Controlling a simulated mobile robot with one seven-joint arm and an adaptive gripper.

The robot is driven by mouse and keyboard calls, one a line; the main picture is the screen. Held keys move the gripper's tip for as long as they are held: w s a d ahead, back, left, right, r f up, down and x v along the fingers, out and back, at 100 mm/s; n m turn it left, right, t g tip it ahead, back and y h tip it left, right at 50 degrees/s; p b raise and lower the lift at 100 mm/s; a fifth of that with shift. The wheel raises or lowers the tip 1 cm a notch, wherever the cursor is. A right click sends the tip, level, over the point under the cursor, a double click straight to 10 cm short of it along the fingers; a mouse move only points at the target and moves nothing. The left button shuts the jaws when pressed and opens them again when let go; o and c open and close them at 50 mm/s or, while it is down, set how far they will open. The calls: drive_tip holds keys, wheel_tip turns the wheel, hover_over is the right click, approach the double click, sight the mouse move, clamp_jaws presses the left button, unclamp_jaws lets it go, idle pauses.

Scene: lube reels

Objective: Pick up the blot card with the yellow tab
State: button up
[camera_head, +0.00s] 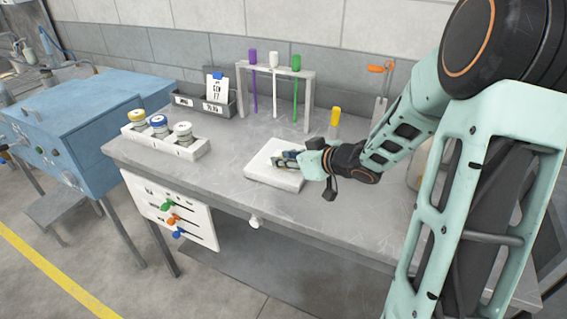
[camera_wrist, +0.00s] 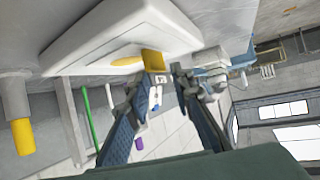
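My gripper (camera_wrist: 169,80) is open in the wrist view, with a narrow gap between its fingertips. A small yellow piece (camera_wrist: 153,60), which looks like the yellow tab, shows right at the left fingertip. I cannot tell whether it touches the finger. The rest of that card is not clearly visible. A white block (camera_wrist: 110,35) lies beside the fingertips, with a second yellow patch (camera_wrist: 128,62) at its edge. In the head view my gripper (camera_head: 284,160) is low over the white block (camera_head: 262,174) on the bench; the yellow tab is hidden there.
A card with a blue tab (camera_head: 217,88) stands in a grey box (camera_head: 190,103) behind. A rack (camera_head: 308,90) holds coloured dipsticks. A yellow-topped item (camera_head: 335,116) stands close behind my gripper. A white holder (camera_head: 190,151) bears capped jars. The bench front is mostly clear.

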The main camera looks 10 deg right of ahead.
drive_tip(key=b+x, duration=0.1)
drive_tip(key=x, duration=0.3)
drive_tip(key=shift+w+a+f, duration=0.1)
clamp_jaws()
